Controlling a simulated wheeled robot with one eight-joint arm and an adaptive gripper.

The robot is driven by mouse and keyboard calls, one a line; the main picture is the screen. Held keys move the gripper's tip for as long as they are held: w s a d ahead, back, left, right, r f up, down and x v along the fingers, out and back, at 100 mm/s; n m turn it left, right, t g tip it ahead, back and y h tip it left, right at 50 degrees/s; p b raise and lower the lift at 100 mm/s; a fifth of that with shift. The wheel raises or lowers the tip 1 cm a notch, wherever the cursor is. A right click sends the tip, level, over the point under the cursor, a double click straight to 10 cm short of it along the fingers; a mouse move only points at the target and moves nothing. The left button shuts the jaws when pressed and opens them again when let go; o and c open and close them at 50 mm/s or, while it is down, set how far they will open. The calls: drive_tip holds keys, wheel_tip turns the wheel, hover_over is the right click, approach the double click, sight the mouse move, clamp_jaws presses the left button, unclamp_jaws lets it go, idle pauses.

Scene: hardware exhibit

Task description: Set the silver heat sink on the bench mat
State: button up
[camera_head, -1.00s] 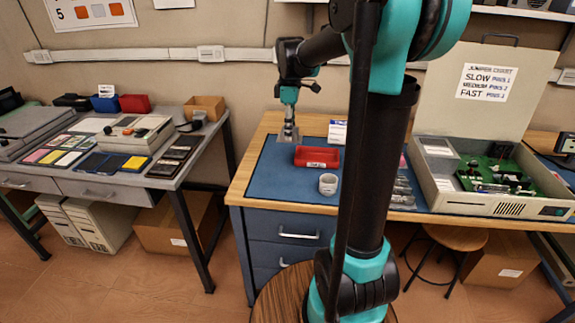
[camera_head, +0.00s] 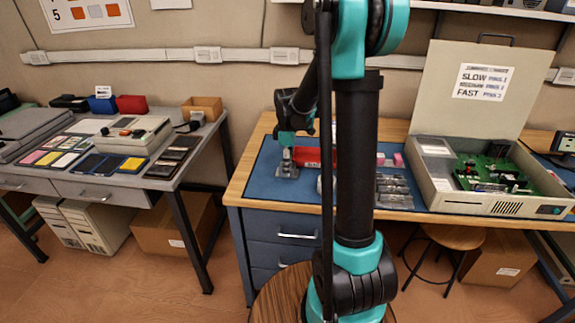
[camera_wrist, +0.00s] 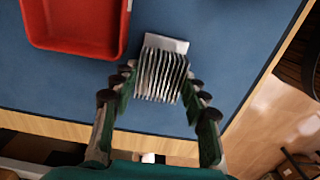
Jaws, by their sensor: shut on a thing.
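The silver finned heat sink (camera_wrist: 161,72) is between the two fingers of my gripper (camera_wrist: 159,82) in the wrist view, and the gripper is shut on it. It also shows in the head view (camera_head: 286,171) under my gripper (camera_head: 287,157). The blue bench mat (camera_head: 266,187) lies directly below it, and it fills much of the wrist view (camera_wrist: 50,85). The heat sink is at or just above the mat's left part; I cannot tell whether it touches.
A red tray (camera_wrist: 75,25) is close beside the heat sink on the mat. Grey metal parts (camera_head: 395,190) lie to the right, near an open case (camera_head: 490,205) with a green board. My arm hides part of the mat. The mat's front-left area is clear.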

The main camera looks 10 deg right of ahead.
drive_tip(key=o, duration=0.6)
wheel_tip(320, 180, up, 12)
drive_tip(key=s+f+m, duration=0.2)
drive_tip(key=s, duration=0.2)
drive_tip(key=s+d+f+m+t, duration=0.1)
drive_tip(key=s+f+m, duration=0.1)
drive_tip(key=s+m, duration=0.1)
drive_tip(key=s+d+f+m+t, duration=0.1)
drive_tip(key=s+f+m, duration=0.2)
drive_tip(key=s, duration=0.3)
drive_tip(key=shift+d+f, duration=0.1)
drive_tip(key=s+f+m, duration=0.2)
drive_tip(key=s, duration=0.1)
drive_tip(key=s+f+m+t, duration=0.1)
drive_tip(key=s+f+m, duration=0.1)
drive_tip(key=s, duration=0.1)
drive_tip(key=s+d+f+m+t, duration=0.1)
drive_tip(key=s+f+m, duration=0.1)
drive_tip(key=s, duration=0.1)
drive_tip(key=shift+s+f, duration=0.2)
drive_tip(key=shift+s, duration=0.15)
drive_tip(key=shift+a, duration=0.1)
